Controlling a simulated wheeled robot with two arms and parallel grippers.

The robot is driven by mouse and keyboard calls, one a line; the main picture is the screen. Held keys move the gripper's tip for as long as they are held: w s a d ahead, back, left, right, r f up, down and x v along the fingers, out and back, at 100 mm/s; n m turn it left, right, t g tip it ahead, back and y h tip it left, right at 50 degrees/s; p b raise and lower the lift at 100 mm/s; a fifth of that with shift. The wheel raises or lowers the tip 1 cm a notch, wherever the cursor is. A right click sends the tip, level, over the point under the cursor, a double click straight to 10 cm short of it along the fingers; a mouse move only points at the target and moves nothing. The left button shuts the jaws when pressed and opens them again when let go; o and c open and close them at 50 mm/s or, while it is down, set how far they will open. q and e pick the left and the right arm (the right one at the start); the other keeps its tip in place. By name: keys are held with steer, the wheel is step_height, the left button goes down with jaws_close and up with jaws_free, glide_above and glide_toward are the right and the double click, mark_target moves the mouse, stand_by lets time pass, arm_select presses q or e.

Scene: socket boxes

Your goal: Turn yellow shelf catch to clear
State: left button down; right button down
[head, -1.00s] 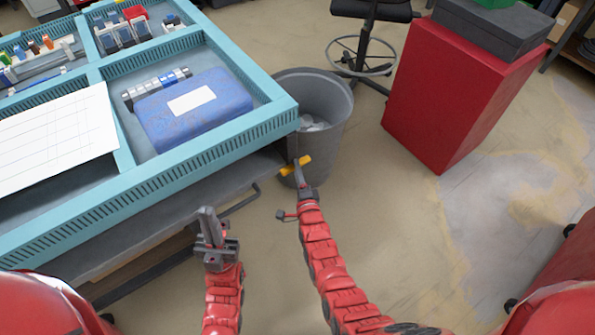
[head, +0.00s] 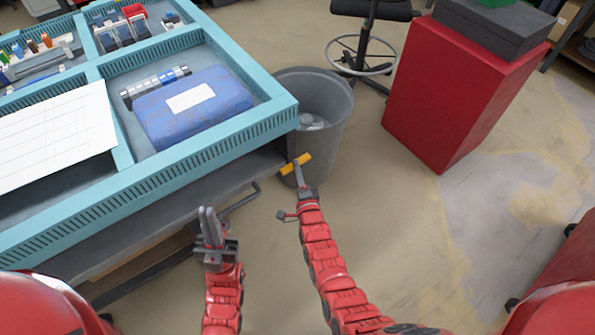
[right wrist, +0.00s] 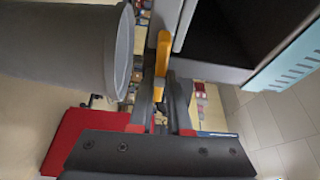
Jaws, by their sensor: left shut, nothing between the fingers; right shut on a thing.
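The yellow shelf catch (head: 295,163) is at the right front corner of the teal-edged workbench, below its rim. My right gripper (head: 299,174) is shut on it. In the right wrist view the yellow catch (right wrist: 163,54) stands upright in the picture between the fingertips (right wrist: 160,82), beside the dark shelf opening. The fingers hide part of the catch. My left gripper (head: 209,222) is shut and empty, in front of the dark lower shelf (head: 150,235), apart from the bench.
A grey bin (head: 330,120) stands just behind and right of the catch. The workbench (head: 180,165) holds a blue case (head: 195,115) and a white sheet (head: 55,140). A red cabinet (head: 445,95) stands further right. The floor between is clear.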

steer(key=shift+w+d+f+n+y+b, duration=0.15)
steer(key=shift+n+y+b, duration=1.65)
steer(key=shift+n, duration=1.75)
steer(key=shift+d+f+n+y+b, duration=0.15)
steer(key=shift+n+y+b, duration=1)
steer(key=shift+n+b, duration=1.85)
steer(key=shift+w+f+n+y+b, duration=0.15)
steer(key=shift+n+y+b, duration=1.35)
steer(key=shift+n, duration=3.05)
steer(key=c, duration=0.9)
jaws_free()
steer(key=shift+o, duration=0.2)
steer(key=shift+s+d, duration=0.1)
steer(key=v, duration=1.7)
steer(key=shift+f+p, duration=0.3)
steer(key=shift+p, duration=0.1)
